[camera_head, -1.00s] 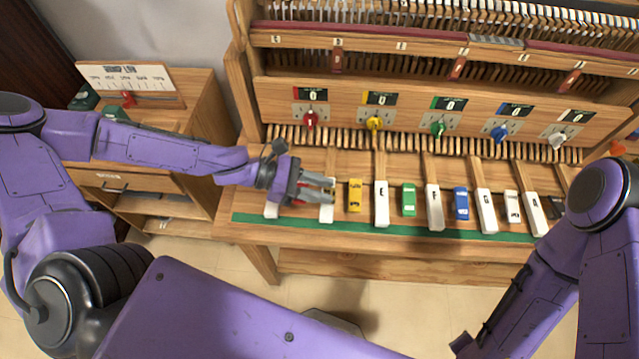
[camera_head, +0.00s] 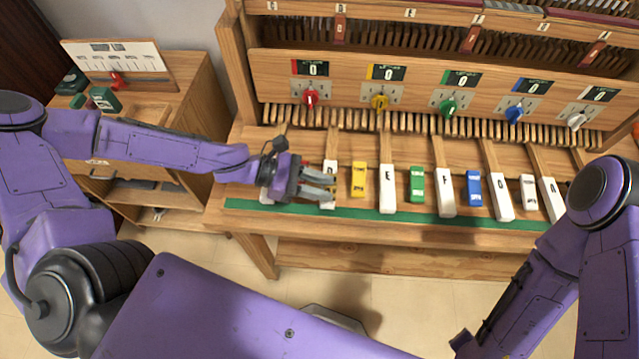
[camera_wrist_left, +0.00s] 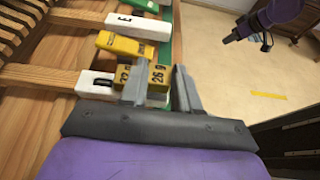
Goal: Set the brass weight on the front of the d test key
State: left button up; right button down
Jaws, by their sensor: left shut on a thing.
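The d test key (camera_head: 330,168) is white with a letter on top, and my left gripper partly covers its front. It also shows in the wrist view (camera_wrist_left: 92,84). My left gripper (camera_head: 326,189) is at the front end of this key. In the wrist view my left gripper (camera_wrist_left: 160,92) is shut on the brass weight (camera_wrist_left: 155,75), a yellow block with "26 g" on one face. The weight is at the front end of the d key; I cannot tell whether it touches the key. The fingers mostly hide it in the head view.
A yellow block (camera_head: 358,180) lies between the d key and the E key (camera_head: 387,188). Green (camera_head: 416,184) and blue (camera_head: 474,187) blocks lie farther right between white keys. A green strip (camera_head: 430,219) runs along the front edge. A side cabinet (camera_head: 180,85) stands at the left.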

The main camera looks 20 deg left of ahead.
pick_arm(q)
jog(key=shift+f+b, duration=0.45)
jog(key=shift+f, duration=0.1)
jog(key=o, duration=1.1)
jog(key=shift+r, duration=0.1)
jog(key=shift+a+r+p, duration=0.3)
jog(key=shift+a+p, duration=0.05)
jog(key=shift+p, duration=0.1)
jog(key=p+v, duration=0.4)
jog(key=v, duration=0.1)
jog(key=p+v, duration=0.3)
jog(key=v, duration=0.1)
jog(key=shift+s+a+f+p, duration=0.1)
jog(key=shift+s+a+p, duration=0.15)
jog(key=shift+a+p, duration=0.15)
